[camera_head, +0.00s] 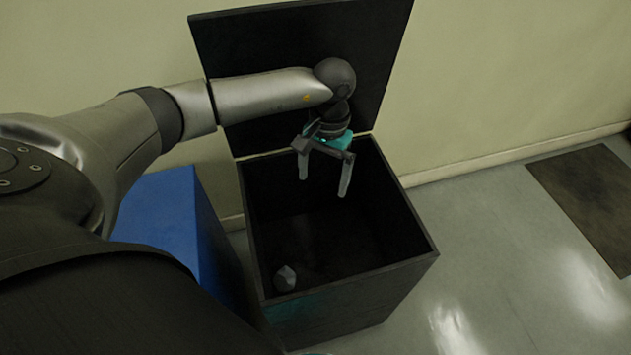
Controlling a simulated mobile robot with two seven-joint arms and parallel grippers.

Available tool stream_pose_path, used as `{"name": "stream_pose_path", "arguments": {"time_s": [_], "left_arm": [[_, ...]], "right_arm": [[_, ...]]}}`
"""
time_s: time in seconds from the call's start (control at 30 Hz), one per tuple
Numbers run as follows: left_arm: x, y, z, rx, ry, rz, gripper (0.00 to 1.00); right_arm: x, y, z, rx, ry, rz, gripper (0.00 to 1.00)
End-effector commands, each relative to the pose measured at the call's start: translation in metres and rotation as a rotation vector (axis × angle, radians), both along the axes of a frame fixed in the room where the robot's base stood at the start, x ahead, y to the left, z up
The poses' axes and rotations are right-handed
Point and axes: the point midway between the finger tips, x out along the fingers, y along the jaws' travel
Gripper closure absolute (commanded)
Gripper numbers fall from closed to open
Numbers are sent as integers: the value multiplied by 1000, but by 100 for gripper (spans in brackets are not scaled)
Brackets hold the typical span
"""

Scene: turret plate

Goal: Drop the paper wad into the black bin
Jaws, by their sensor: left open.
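The black bin (345,290) stands on the floor with its lid (290,50) raised against the wall behind it. The paper wad (286,278), a small grey crumpled ball, lies inside the bin near the front left corner. My left gripper (323,186) is over the back part of the bin's opening, pointing down, with its fingers apart and nothing between them. It is well apart from the wad. My right gripper does not show.
A blue box or bin (165,215) stands directly left of the black bin, partly behind my arm. A pale wall (480,80) runs behind. The grey floor (500,260) to the right is clear, with a dark mat (590,195) farther right.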

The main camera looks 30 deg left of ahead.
Motion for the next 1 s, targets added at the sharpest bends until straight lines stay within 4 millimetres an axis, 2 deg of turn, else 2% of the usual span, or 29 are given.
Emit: {"name": "stream_pose_path", "arguments": {"time_s": [0.1,0.5,0.7,1.0], "left_arm": [[3,1,23,1,-3,1,0],[10,1,84,1,-1,0,0],[12,1,99,1,0,1,0],[12,1,101,1,1,1,0]], "right_arm": [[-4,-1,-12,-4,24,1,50],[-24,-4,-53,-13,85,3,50],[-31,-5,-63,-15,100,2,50],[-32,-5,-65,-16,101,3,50]]}}
